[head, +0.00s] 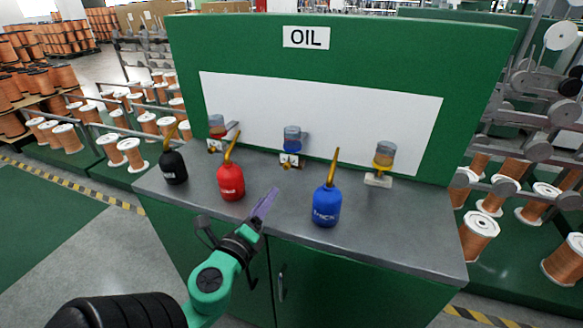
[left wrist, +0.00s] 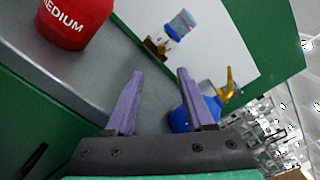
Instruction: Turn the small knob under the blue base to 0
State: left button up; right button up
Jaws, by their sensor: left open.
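The middle oil cup (head: 292,135) stands at the back of the grey counter, with a clear top and a blue base (head: 291,149). A small light fitting with dark parts (head: 289,160) sits under the blue base; the knob's setting is too small to read. In the left wrist view the cup (left wrist: 182,22) appears tilted beyond my fingers, with the fitting (left wrist: 155,48) below it. My left gripper (head: 266,203) has purple fingers, open and empty, over the counter's front part, in front of the cup and apart from it. My right gripper is not in view.
A red oil can (head: 230,181), also in the left wrist view (left wrist: 72,20), and a blue can (head: 326,204) flank my left gripper. A black can (head: 173,167) stands farther left. Red-based (head: 217,128) and yellow-based (head: 384,157) cups stand either side. The green panel (head: 350,55) rises behind.

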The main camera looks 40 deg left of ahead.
pick_arm(q)
jog(key=p, duration=0.3)
send_near(285, 168)
jog(key=w, duration=0.1)
jog(key=w+r, duration=0.1)
jog(key=shift+w+a, duration=0.4)
jog(key=x, duration=0.5)
jog(key=shift+w+a+f, duration=0.15)
jog(key=shift+w+f, duration=0.1)
jog(key=shift+f, duration=0.15)
grip_shut()
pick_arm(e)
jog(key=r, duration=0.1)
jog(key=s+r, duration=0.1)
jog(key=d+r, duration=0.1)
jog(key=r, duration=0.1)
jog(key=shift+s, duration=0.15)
